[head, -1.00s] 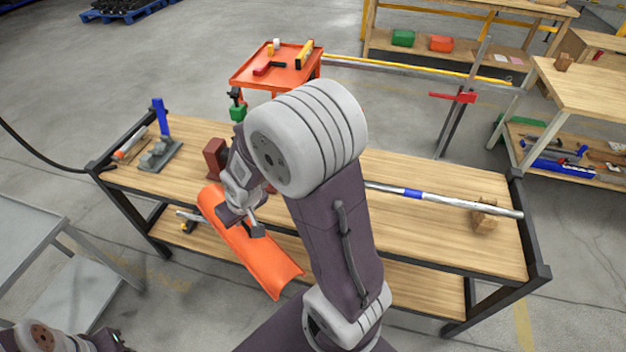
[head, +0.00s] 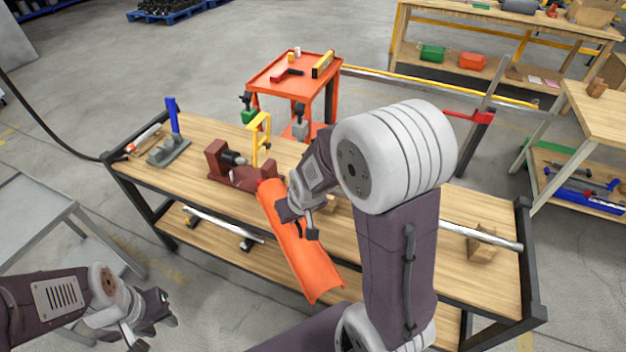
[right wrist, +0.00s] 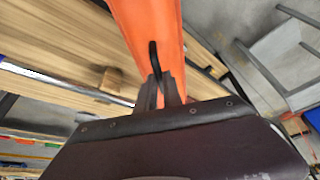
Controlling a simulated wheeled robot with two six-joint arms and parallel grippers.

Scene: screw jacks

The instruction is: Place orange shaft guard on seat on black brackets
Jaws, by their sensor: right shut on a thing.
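The orange shaft guard (head: 300,252) is a long trough, tilted with its lower end toward me, over the front edge of the bench. My right gripper (head: 306,228) is shut on it near mid-length. In the right wrist view, the fingers (right wrist: 166,92) meet at a black handle (right wrist: 154,58) on the orange guard (right wrist: 150,25). A silver rod (head: 222,224) with black bracket-like pieces (head: 247,243) shows low at the bench's front left; I cannot tell clearly whether this is the seat. My left gripper (head: 152,322) is open and empty at lower left, away from the guard.
On the wooden bench (head: 205,150) stand a dark red vise-like machine (head: 218,160), a yellow frame (head: 262,138) and a grey fixture with a blue handle (head: 172,118). A wooden block (head: 482,245) supports a shaft at right. A grey table (head: 30,215) stands at left.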

